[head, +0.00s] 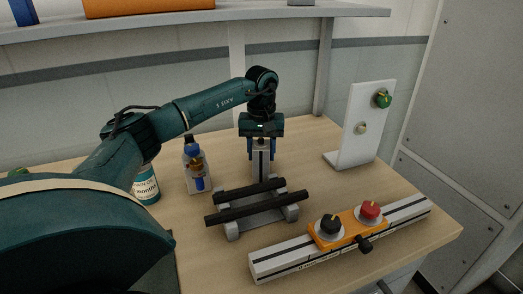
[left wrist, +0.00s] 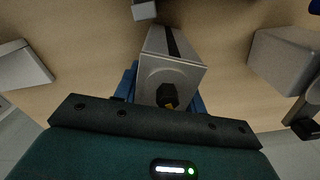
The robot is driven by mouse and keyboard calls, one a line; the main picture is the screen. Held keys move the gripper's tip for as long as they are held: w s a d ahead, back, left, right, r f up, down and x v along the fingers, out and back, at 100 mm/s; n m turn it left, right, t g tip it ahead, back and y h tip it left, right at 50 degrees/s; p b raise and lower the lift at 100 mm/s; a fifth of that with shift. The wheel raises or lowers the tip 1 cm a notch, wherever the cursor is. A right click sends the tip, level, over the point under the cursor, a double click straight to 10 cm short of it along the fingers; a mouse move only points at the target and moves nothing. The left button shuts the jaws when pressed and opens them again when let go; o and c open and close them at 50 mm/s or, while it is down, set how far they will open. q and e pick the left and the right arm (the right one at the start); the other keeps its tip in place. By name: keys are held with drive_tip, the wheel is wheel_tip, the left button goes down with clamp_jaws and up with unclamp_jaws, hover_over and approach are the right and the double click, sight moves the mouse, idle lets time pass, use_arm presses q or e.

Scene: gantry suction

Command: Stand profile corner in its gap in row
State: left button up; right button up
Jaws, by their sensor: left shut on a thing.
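My left gripper (head: 262,157), with blue fingers, points down over the table behind the black bars. It is shut on the profile corner (head: 261,165), a light grey block with a dark slot, held upright. In the left wrist view the profile corner (left wrist: 178,46) shows between the blue fingers, with a dark bolt on its near end. Its lower end is hidden behind the bars in the head view, so I cannot tell whether it touches the table. I cannot make out the gap in the row. My right gripper is not in view.
Two black bars (head: 252,206) lie on a grey cradle (head: 232,231) in front. A slotted rail (head: 280,259) carries an orange block (head: 336,232) with black and red knobs. A white stand (head: 368,118) is at right; a bottle holder (head: 199,184) and jar (head: 147,187) are at left.

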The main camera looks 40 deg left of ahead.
use_arm(q)
drive_tip(key=shift+r, duration=0.1)
drive_tip(key=o, duration=1.4)
drive_tip(key=shift+c, duration=0.2)
wheel_tip(320, 180, up, 8)
drive_tip(key=shift+f, duration=0.25)
